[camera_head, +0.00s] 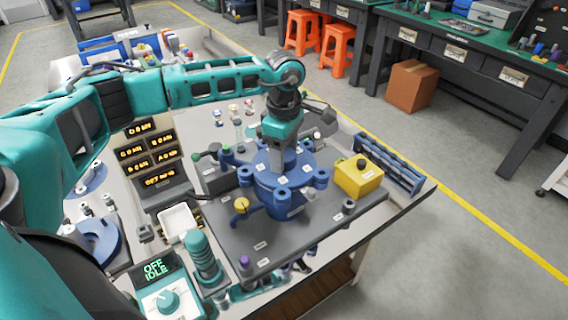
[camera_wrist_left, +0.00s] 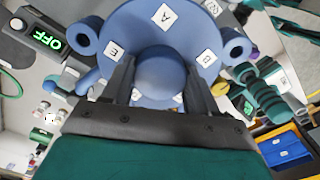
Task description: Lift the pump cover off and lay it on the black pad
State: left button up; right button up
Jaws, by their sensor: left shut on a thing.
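The blue pump cover (camera_head: 304,161) is a round disc with small white labels, at the top of the blue pump body (camera_head: 284,207) in the middle of the bench. I cannot tell whether a gap separates them. My left gripper (camera_head: 277,165) points down from above, shut on the cover's round knob. In the left wrist view the knob (camera_wrist_left: 160,72) is between the two dark fingers of my left gripper (camera_wrist_left: 160,88), with the labelled cover (camera_wrist_left: 135,28) beyond. I cannot make out the black pad for certain. My right gripper is not in view.
A yellow box (camera_head: 358,180) with a black knob stands right of the pump, near a blue rack (camera_head: 388,163). A white tray (camera_head: 179,222), a teal coiled post (camera_head: 203,258) and a control box reading OFF IDLE (camera_head: 160,287) stand left. The dark base plate (camera_head: 222,240) has bare room in front.

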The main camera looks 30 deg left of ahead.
pick_arm(q)
jog(key=shift+r, duration=0.1)
grip_shut()
jog(key=shift+w, duration=0.1)
